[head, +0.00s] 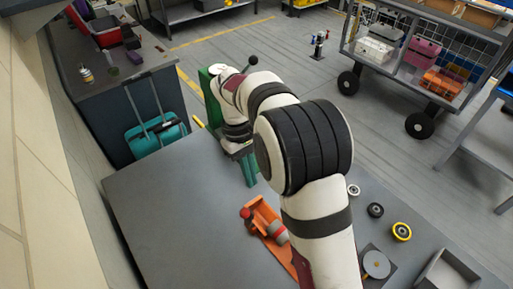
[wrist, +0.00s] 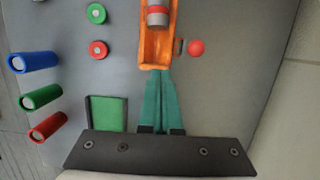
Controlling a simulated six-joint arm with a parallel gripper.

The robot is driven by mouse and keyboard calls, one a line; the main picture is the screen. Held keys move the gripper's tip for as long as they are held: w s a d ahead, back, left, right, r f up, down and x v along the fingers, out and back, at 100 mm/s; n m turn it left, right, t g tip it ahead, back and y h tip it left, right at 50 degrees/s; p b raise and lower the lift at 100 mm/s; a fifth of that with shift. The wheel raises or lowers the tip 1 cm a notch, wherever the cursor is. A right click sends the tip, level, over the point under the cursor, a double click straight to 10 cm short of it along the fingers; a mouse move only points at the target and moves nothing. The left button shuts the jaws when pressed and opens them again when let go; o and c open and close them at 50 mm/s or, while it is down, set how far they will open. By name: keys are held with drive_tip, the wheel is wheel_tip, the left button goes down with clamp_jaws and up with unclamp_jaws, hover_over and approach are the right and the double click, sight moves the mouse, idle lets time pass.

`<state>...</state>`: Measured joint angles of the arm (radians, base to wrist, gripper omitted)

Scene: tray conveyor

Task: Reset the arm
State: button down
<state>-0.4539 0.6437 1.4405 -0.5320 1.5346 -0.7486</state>
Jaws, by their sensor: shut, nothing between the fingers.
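My gripper (head: 249,180) shows its teal fingers pointing down beside the grey table's far side in the head view. In the wrist view my gripper (wrist: 162,72) has its two teal fingers together with nothing between them. The fingertips appear at the near end of an orange trough (wrist: 155,55); contact cannot be told. The trough (head: 262,214) lies on the table (head: 170,210) and holds a grey and red cylinder (wrist: 158,16). My arm covers much of the table in the head view.
A red ball (wrist: 196,47) is right of the trough. Green (wrist: 97,13) and red (wrist: 97,48) rings, a green-lined box (wrist: 107,113) and blue (wrist: 35,62), green (wrist: 42,97) and red (wrist: 48,127) cylinders are left. A grey tray (head: 447,270) stands at right.

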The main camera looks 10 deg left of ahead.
drive_tip(key=s+d+r+m+y, duration=0.1)
drive_tip(key=s+d+r+m, duration=0.3)
drive_tip(key=s+d+r, duration=0.2)
drive_tip(key=s+d+m+t+y, duration=0.1)
drive_tip(key=s+d+m, duration=0.2)
drive_tip(key=s, duration=0.6)
drive_tip(key=s+d+m+y, duration=0.1)
drive_tip(key=s+d+m, duration=0.3)
drive_tip(key=s+m, duration=0.3)
drive_tip(key=s, duration=0.3)
drive_tip(key=shift+r+m+t+y, duration=0.3)
drive_tip(key=shift+t+y, duration=0.1)
drive_tip(key=shift+w, duration=0.1)
drive_tip(key=shift+c, duration=1)
unclamp_jaws()
